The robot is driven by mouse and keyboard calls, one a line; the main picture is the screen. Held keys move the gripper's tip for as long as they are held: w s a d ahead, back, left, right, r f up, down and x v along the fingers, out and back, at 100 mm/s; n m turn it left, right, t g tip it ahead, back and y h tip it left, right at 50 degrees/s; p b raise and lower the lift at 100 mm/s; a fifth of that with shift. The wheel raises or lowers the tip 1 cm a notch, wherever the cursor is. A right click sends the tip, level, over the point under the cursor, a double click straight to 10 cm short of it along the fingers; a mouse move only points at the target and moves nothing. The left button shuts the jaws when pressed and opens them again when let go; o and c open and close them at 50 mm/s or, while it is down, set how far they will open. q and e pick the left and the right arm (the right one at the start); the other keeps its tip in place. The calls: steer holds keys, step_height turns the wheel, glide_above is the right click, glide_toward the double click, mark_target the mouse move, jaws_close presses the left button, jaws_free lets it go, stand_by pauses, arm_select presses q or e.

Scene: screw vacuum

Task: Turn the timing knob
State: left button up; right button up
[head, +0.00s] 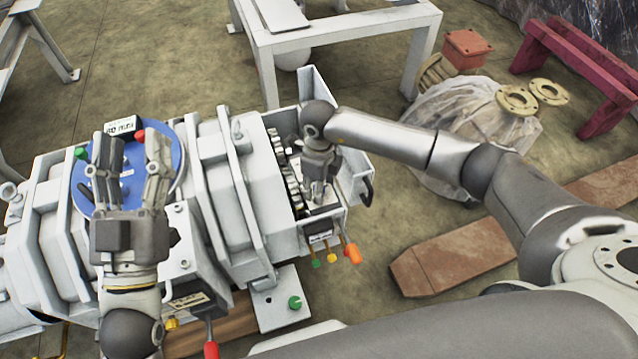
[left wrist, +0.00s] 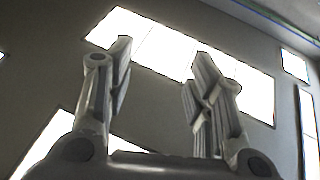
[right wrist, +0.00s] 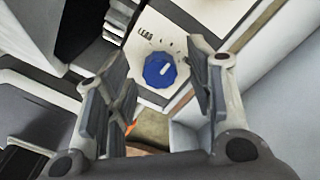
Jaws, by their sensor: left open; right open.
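The timing knob (right wrist: 160,70) is a round blue dial with a white pointer on a white panel, seen in the right wrist view. Small marks and lettering sit around it. My right gripper (right wrist: 160,105) is open, with its fingers on either side of the knob in that picture and apart from it. In the head view, my right gripper (head: 318,188) is over the open box end of the machine and hides the knob. My left gripper (head: 133,165) is open and empty, pointing up in front of the blue disc; its fingers also show in the left wrist view (left wrist: 160,80).
The grey machine (head: 220,190) carries a blue disc (head: 168,140) and a red-tipped lever (head: 211,349). The open box has side walls close around my right gripper and a dark handle (head: 367,190). Colored plugs (head: 352,255) stick out at its front. A white frame (head: 350,28) stands behind.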

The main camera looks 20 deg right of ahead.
steer(key=c, duration=1)
steer(key=shift+c, duration=0.2)
